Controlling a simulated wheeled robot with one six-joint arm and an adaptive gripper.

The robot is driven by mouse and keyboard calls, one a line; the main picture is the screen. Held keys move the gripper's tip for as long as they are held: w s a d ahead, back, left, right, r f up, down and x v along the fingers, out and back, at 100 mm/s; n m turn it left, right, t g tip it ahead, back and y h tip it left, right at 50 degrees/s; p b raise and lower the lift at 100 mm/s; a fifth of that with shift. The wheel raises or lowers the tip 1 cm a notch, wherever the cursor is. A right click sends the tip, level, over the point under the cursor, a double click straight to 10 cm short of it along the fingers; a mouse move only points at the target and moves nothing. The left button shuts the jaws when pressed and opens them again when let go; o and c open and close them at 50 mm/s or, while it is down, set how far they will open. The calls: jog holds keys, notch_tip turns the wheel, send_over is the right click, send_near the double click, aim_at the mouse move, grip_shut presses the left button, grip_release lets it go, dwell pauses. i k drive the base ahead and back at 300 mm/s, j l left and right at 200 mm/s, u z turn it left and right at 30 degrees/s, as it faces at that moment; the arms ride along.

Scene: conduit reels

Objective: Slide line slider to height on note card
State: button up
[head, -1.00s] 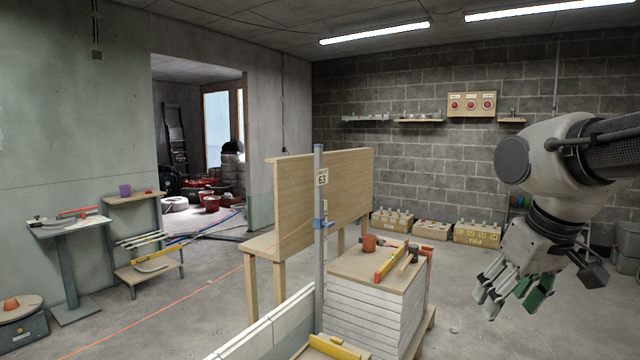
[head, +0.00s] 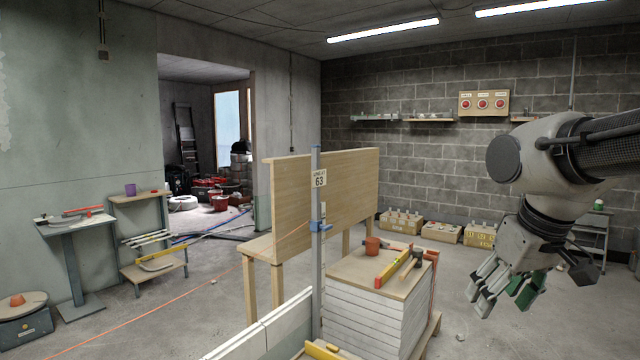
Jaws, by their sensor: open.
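The line slider is a small blue clamp (head: 320,225) on a tall grey post (head: 316,270) that stands upright at the end of a low white block wall. An orange line runs from the slider down to the lower left. The note card (head: 319,179) is fixed near the top of the post, above the slider, and reads 63; its smaller top line is hard to read. My gripper (head: 502,298) hangs at the right, open and empty, well apart from the post and slider.
A stack of white boards with a wooden top (head: 385,272) stands right of the post, holding a yellow-red level (head: 393,268), an orange cup (head: 372,244) and a hammer. A wooden bench with a tall back (head: 325,200) is behind. Open floor lies left and right.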

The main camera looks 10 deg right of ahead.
aim_at(318, 226)
jog(key=i+l+u, duration=0.15)
jog(key=i+l, duration=0.25)
jog(key=i+l+u, duration=0.15)
jog(key=i+l, duration=0.25)
jog(key=l, duration=0.3)
